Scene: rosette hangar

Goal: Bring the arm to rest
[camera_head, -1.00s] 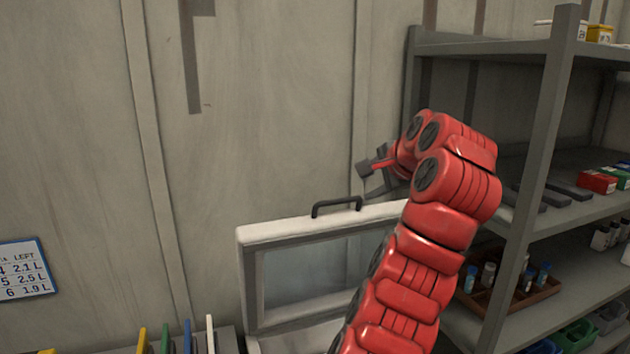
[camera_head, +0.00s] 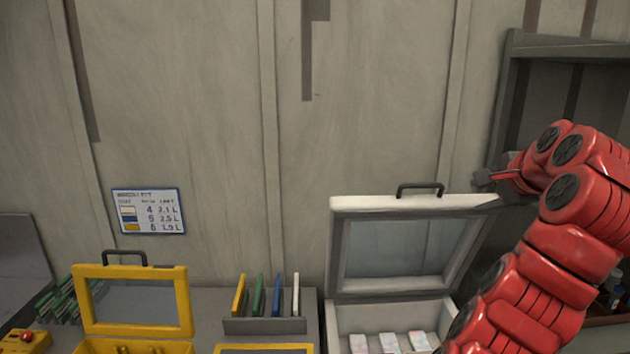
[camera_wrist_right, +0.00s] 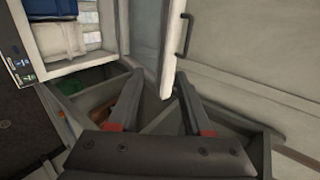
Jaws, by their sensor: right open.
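My red right arm comes in from the lower right in the head view, bent at the top. Its gripper (camera_head: 490,178) points left, close to the upper right corner of the raised lid of the white case (camera_head: 340,250). In the right wrist view the gripper's two fingers (camera_wrist_right: 160,105) are spread apart with nothing between them. The edge of a pale lid with a black handle (camera_wrist_right: 184,35) shows beyond the fingertips. Whether a finger touches it I cannot tell. My left gripper is not in view.
The white case stands open with several pale packets (camera_head: 388,343) inside. A yellow case (camera_head: 185,300) stands open at left. Between them is a rack (camera_head: 265,325) of coloured panels. A chart (camera_head: 148,211) hangs on the wall. A grey shelf unit (camera_head: 560,48) stands at right.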

